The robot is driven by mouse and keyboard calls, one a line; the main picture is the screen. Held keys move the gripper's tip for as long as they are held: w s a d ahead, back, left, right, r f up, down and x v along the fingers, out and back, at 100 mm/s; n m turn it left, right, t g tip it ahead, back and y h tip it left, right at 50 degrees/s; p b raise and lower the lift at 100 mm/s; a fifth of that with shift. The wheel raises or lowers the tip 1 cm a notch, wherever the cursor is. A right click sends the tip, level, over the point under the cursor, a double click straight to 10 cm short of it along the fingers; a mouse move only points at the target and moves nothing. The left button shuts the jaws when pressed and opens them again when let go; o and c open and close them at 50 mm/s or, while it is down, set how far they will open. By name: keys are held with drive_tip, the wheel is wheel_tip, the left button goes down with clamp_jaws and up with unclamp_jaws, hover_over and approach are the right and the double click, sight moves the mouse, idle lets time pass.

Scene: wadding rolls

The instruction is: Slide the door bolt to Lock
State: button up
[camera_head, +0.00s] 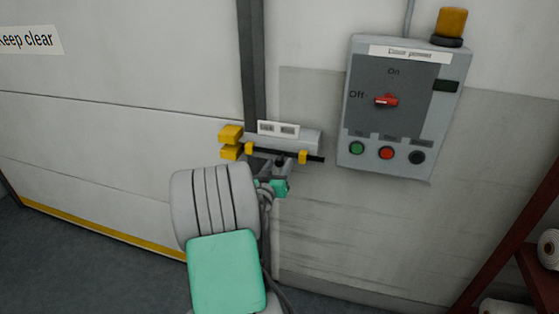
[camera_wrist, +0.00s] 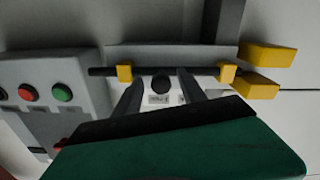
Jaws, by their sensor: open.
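The door bolt is a black rod (camera_head: 316,158) running through yellow guides on a grey housing (camera_head: 308,139) beside the door edge. In the wrist view the rod (camera_wrist: 205,71) carries a dark round knob (camera_wrist: 160,84). The rod sticks out past the guide on the control-box side. Its other end is near the guide by the yellow keeper blocks (camera_head: 231,134), which also show in the wrist view (camera_wrist: 268,55). My gripper (camera_wrist: 161,79) is open, with one finger on each side of the knob; contact cannot be told. In the head view my gripper (camera_head: 281,165) partly hides the knob.
A grey control box (camera_head: 358,120) with a red switch pointing to Off, several buttons and an amber lamp (camera_head: 452,22) is on the wall to the right. The pale door (camera_head: 100,140) fills the left. A dark red rack (camera_head: 500,240) with rolls stands at far right.

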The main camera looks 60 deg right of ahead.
drive_tip(key=shift+w+d, duration=0.15)
drive_tip(key=shift+d, duration=0.65)
drive_tip(key=shift+c, duration=0.3)
clamp_jaws()
idle(0.5)
